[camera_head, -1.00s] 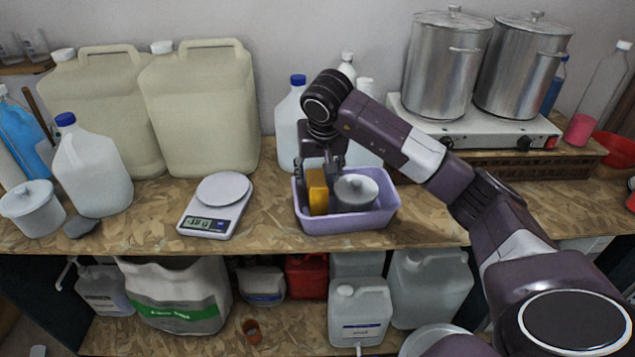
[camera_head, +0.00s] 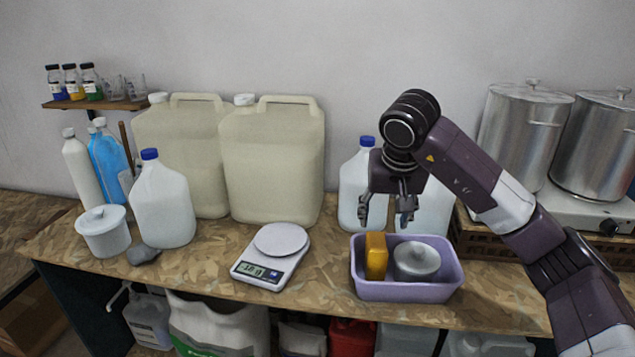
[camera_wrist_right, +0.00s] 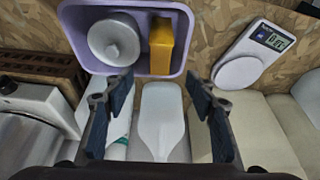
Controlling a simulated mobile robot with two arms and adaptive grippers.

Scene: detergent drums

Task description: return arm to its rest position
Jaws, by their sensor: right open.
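My right gripper (camera_head: 388,219) is open and empty. It hangs above the back edge of the lilac tub (camera_head: 405,292), in front of a white jug with a blue cap (camera_head: 352,190). In the right wrist view its two fingers (camera_wrist_right: 158,115) are spread wide with nothing between them. The tub holds a yellow-orange block (camera_head: 376,256) and a lidded grey pot (camera_head: 417,262); both also show in the right wrist view, the block (camera_wrist_right: 161,45) beside the pot (camera_wrist_right: 114,40). My left gripper is not in view.
A kitchen scale (camera_head: 272,257) stands left of the tub. Two large beige canisters (camera_head: 272,165) stand behind it. Steel pots (camera_head: 522,140) stand on a hotplate (camera_head: 590,212) at the right, near my right arm. The wall space above is clear.

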